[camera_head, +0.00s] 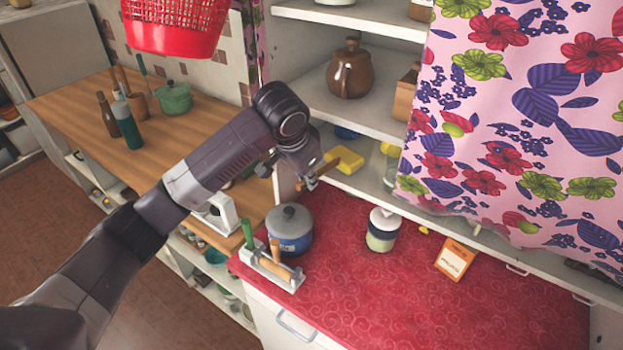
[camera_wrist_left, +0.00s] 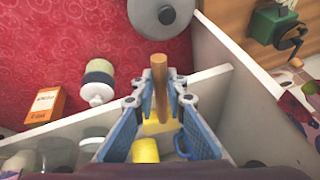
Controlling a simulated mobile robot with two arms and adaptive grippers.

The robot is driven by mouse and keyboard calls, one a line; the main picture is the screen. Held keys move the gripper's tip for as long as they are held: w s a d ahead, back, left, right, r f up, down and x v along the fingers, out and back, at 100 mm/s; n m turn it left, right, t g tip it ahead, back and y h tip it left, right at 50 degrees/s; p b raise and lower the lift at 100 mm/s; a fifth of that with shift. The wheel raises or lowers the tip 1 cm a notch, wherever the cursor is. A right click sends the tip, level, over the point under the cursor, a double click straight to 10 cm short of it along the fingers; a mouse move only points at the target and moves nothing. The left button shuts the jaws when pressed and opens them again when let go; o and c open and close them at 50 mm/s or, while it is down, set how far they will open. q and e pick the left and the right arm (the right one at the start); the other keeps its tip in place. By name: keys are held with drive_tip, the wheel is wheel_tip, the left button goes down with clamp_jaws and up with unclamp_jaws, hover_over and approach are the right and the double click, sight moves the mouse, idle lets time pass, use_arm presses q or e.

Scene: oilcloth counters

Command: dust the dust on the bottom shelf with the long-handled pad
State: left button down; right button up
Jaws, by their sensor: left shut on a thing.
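The long-handled pad has a wooden handle and a yellow pad (camera_head: 344,160), which sits at the bottom shelf (camera_head: 372,190) between the counter and the shelf above. My left gripper (camera_head: 312,178) is shut on the wooden handle, at the left end of the shelf opening. In the left wrist view the handle (camera_wrist_left: 160,88) stands up between the blue fingers, and part of the yellow pad shows behind them. I cannot tell whether the pad touches the shelf. I cannot make out any dust. My right gripper is not in view.
A blue pot (camera_head: 290,238), a white-lidded jar (camera_head: 382,236) and an orange box (camera_head: 454,259) stand on the red counter (camera_head: 390,310). A floral curtain (camera_head: 520,130) covers the shelves' right part. A brown pot (camera_head: 350,72) stands on the shelf above. Jars (camera_wrist_left: 57,150) stand on the bottom shelf.

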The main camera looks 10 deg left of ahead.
use_arm(q)
drive_tip(key=shift+s+d, duration=0.1)
drive_tip(key=shift+d, duration=0.15)
drive_tip(key=d, duration=0.1)
drive_tip(key=s+d, duration=0.1)
drive_tip(key=shift+d, duration=0.4)
idle(1.2)
